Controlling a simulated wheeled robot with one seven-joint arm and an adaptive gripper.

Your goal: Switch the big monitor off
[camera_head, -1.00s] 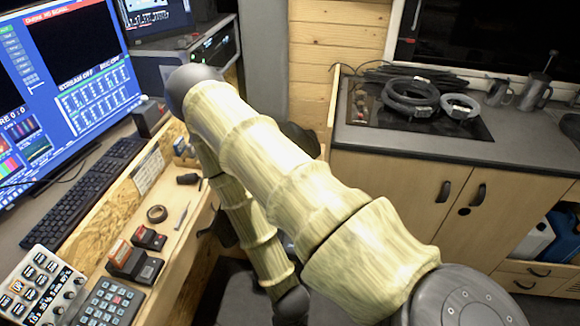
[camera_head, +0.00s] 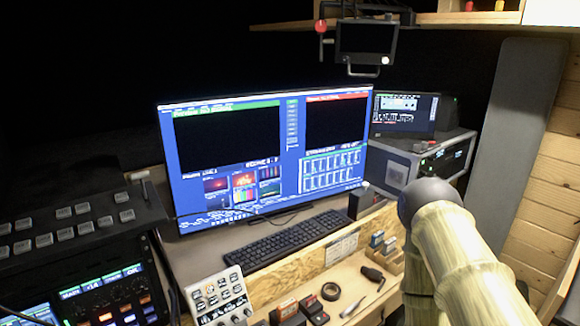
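The big monitor (camera_head: 236,185) stands on the desk at the centre of the view. It is lit, with a blue software screen, two dark preview panes and small coloured thumbnails. No power button can be made out on it. My arm, in a pale bamboo-like covering, rises at the lower right, to the right of the monitor and apart from it. My gripper is outside the view.
A black keyboard (camera_head: 283,243) lies before the monitor. A smaller screen (camera_head: 404,112) sits on a rack case to its right. A small dark display (camera_head: 366,40) hangs above. A button console (camera_head: 75,225) stands left, a white control pad (camera_head: 218,298) in front.

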